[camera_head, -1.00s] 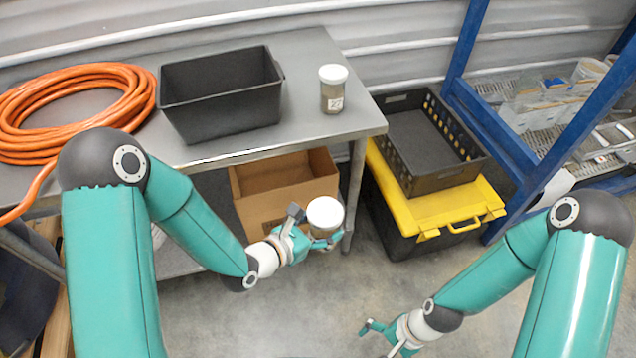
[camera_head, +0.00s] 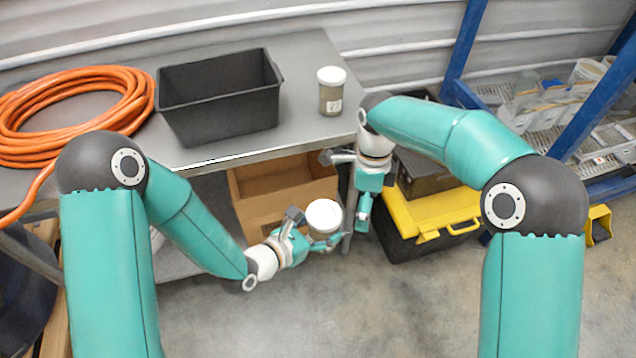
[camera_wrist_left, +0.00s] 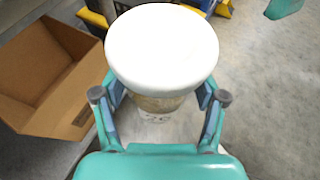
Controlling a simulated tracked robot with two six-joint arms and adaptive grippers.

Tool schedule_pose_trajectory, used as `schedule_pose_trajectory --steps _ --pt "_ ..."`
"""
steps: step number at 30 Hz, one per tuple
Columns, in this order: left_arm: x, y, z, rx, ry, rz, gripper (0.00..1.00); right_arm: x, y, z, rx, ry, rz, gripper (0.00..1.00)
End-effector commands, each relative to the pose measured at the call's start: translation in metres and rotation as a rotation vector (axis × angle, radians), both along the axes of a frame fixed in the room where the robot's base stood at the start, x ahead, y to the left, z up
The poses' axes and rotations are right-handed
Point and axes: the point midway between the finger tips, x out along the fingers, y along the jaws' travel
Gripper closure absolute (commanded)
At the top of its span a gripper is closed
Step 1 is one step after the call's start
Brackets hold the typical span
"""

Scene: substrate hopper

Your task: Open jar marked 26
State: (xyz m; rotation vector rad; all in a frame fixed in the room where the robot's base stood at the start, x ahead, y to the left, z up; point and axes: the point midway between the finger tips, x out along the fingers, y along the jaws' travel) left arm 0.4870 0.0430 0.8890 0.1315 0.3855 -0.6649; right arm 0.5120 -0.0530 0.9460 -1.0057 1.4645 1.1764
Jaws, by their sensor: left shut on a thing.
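My left gripper (camera_head: 313,228) is shut on a jar with a round white lid (camera_head: 324,215), held upright in the air in front of the table. In the left wrist view the jar (camera_wrist_left: 160,105) sits between both fingers, below its lid (camera_wrist_left: 162,48). The lid is on, and its label is partly hidden, so I cannot read the number surely. My right gripper (camera_head: 346,190) is open and empty, above and to the right of the held jar, apart from it. A second white-lidded jar (camera_head: 331,91) with a label stands on the table.
The grey table (camera_head: 303,60) bears a black bin (camera_head: 219,108) and a coiled orange hose (camera_head: 70,112). A cardboard box (camera_head: 270,205) is under it. A black case with a yellow lid (camera_head: 430,212) and a blue rack (camera_head: 589,112) stand right. Floor in front is clear.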

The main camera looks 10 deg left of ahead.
Motion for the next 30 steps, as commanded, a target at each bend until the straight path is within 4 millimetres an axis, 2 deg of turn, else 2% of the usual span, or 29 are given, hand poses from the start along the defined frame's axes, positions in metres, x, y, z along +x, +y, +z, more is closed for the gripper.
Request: schedule_pose_trajectory --steps 1,6,9,12,17,30 --pt "0.000 0.000 0.001 -0.001 -0.003 0.001 1.00 0.007 0.018 0.019 0.009 -0.050 0.030 0.00" --pt "0.001 0.000 0.001 -0.001 -0.003 0.001 1.00 0.009 0.066 0.057 0.040 -0.152 0.112 0.00" --pt "0.000 0.000 0.001 -0.001 -0.003 0.001 1.00 0.000 0.086 0.067 0.046 -0.173 0.156 0.00" --pt "0.000 0.000 0.001 -0.001 -0.003 0.001 1.00 -0.005 0.097 0.071 0.048 -0.183 0.181 0.00" --pt "0.000 0.000 0.001 -0.001 -0.003 0.001 1.00 -0.008 0.102 0.064 0.047 -0.184 0.194 0.00" --pt "0.000 0.001 0.001 -0.001 -0.003 0.001 1.00 -0.008 0.101 0.005 0.048 -0.183 0.193 0.00"
